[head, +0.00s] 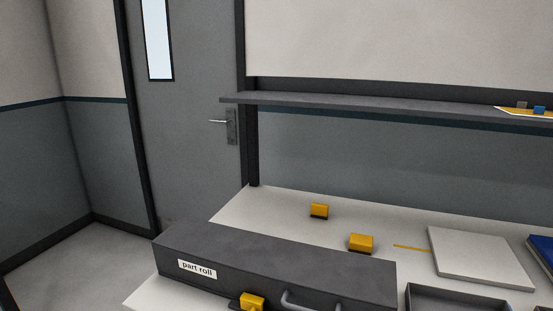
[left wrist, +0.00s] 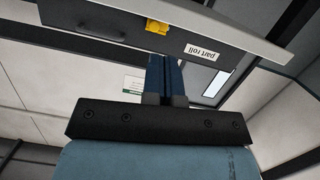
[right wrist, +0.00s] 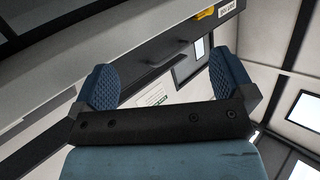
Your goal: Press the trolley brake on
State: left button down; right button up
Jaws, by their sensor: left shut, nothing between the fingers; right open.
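I cannot make out a trolley brake in any view. A dark grey box (head: 300,262) labelled "part roll" stands at the near edge of a pale top (head: 280,205). A yellow piece (head: 251,301) sits at the box's front, beside a grey handle; it also shows in the left wrist view (left wrist: 157,26). My left gripper (left wrist: 165,62) is shut and empty, its fingers together, pointing towards the box front. My right gripper (right wrist: 160,75) is open and empty, with the box's front edge beyond it. Neither gripper shows in the head view.
Two yellow blocks (head: 319,210) (head: 361,243) and a pale slab (head: 480,257) lie on the top behind the box. A dark tray (head: 455,298) is at lower right. A shelf (head: 370,105) runs along the wall. A grey door (head: 185,130) stands at left, with bare floor (head: 85,262) before it.

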pick_arm(q)
jog(key=s+a+r+g+y+p, duration=0.2)
jog(key=s+a+r+g+p, duration=0.1)
jog(key=p, duration=1.2)
jog(key=shift+s+a+y+p, duration=0.3)
jog(key=shift+s+a+p, duration=0.05)
jog(key=shift+s+a, duration=0.55)
pick_arm(e)
jog(key=s+d+r+g+h, duration=0.2)
jog(key=s+d+r+g, duration=0.1)
jog(key=s+d, duration=0.1)
jog(key=shift+s+d+h, duration=0.3)
jog(key=shift+s+d, duration=0.1)
pick_arm(q)
jog(key=shift+r, duration=0.1)
pick_arm(e)
jog(key=shift+r, duration=0.1)
